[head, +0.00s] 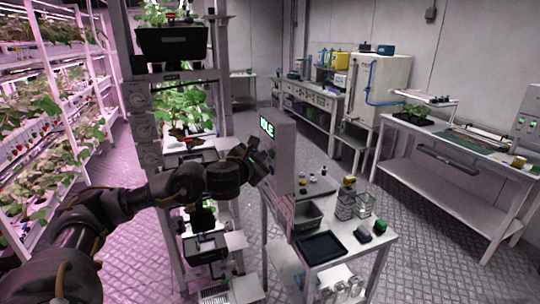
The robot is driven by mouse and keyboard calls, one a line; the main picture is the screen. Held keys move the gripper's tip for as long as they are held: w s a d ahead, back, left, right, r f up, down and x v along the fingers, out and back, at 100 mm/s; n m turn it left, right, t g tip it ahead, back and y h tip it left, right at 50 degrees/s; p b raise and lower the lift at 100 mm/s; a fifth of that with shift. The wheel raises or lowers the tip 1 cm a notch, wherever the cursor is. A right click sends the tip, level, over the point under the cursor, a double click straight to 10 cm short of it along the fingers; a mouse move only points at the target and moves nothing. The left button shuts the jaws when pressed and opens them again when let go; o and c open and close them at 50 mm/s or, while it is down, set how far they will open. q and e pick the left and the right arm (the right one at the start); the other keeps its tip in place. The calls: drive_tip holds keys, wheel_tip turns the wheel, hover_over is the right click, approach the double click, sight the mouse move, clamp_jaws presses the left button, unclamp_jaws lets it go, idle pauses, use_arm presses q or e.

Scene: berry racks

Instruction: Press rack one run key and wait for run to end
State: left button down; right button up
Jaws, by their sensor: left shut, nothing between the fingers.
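A grey control box (284,160) stands upright beside a tall plant rack (123,60). A small lit green display (267,127) near its top seems to read IDLE. My left arm comes in from the left, and its gripper (262,168) is shut and empty, right at the face of the box. The wrist hides part of that face, so I cannot see the run key or tell whether the fingertips touch it. My right gripper is out of view.
A small table (383,240) right of the box carries a black tray (321,248), a grey bin (308,216) and jars. Pink-lit berry shelves (50,75) line the left. A white workbench (440,185) stands at right. Patterned floor (415,240) lies open between the tables.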

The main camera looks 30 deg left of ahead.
use_arm(q)
drive_tip(key=shift+w+d, duration=0.25)
drive_tip(key=shift+w, duration=0.1)
idle(0.7)
drive_tip(key=shift+s+a, duration=0.1)
idle(0.4)
drive_tip(key=shift+s+a, duration=0.4)
drive_tip(key=shift+s, duration=0.2)
drive_tip(key=shift+b, duration=0.3)
drive_tip(key=shift+s+a+b, duration=0.25)
drive_tip(key=shift+s+a, duration=0.45)
drive_tip(key=shift+s, duration=0.35)
drive_tip(key=shift+s+a+b, duration=0.2)
drive_tip(key=shift+s+a, duration=0.5)
drive_tip(key=shift+s, duration=0.3)
